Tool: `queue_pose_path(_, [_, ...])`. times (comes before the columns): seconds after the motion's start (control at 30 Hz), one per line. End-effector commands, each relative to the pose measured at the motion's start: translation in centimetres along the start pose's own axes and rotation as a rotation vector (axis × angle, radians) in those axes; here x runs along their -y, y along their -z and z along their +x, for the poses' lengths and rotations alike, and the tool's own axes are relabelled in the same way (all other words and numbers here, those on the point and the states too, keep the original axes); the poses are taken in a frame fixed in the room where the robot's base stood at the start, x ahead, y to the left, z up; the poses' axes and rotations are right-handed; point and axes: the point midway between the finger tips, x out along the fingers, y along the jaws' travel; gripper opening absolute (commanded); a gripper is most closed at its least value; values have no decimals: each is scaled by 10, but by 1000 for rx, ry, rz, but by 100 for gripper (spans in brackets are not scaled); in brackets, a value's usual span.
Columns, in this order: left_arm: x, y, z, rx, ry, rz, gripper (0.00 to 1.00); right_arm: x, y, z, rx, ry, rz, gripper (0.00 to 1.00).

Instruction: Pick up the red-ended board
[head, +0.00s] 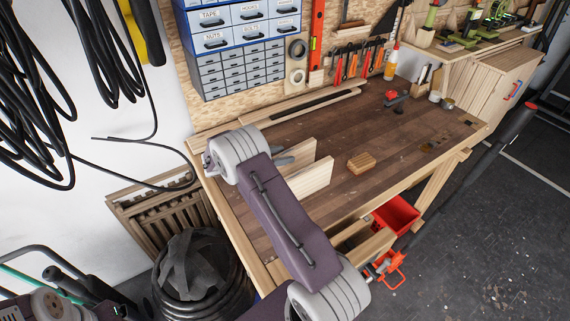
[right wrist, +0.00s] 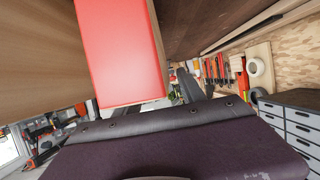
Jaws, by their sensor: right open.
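The red-ended board shows its red end (right wrist: 120,55) large and close in the right wrist view. In the head view two pale boards stand on edge on the bench, a rear board (head: 300,155) and a front board (head: 312,180). My arm covers their near ends, so I cannot tell there which has the red end. My right gripper (head: 284,160) is open beside the near ends of these boards, mostly hidden by my wrist. A dark finger (right wrist: 186,85) shows past the red end. No grip on the board is visible. My left gripper is not in view.
A small wooden block (head: 362,163) lies on the workbench (head: 400,140), right of the boards. Long wooden strips (head: 310,105) lie along the back. A red clamp-like tool (head: 395,98) and small cans are at the back right. An open red bin (head: 398,214) is below the front edge.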

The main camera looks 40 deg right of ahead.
Motion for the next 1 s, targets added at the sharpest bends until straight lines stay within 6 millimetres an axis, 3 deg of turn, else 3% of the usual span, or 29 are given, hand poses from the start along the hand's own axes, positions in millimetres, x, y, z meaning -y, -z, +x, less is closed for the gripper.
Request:
queue_pose_path(0.1, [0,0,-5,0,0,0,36,0,1,13,0,-1,-1,47])
queue_pose_path(0.33, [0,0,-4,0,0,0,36,0,0,16,0,1,0,47])
queue_pose_path(0.5, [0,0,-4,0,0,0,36,0,0,16,0,1,0,0])
queue_pose_path(1.0, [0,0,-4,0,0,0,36,0,0,16,0,1,1,0])
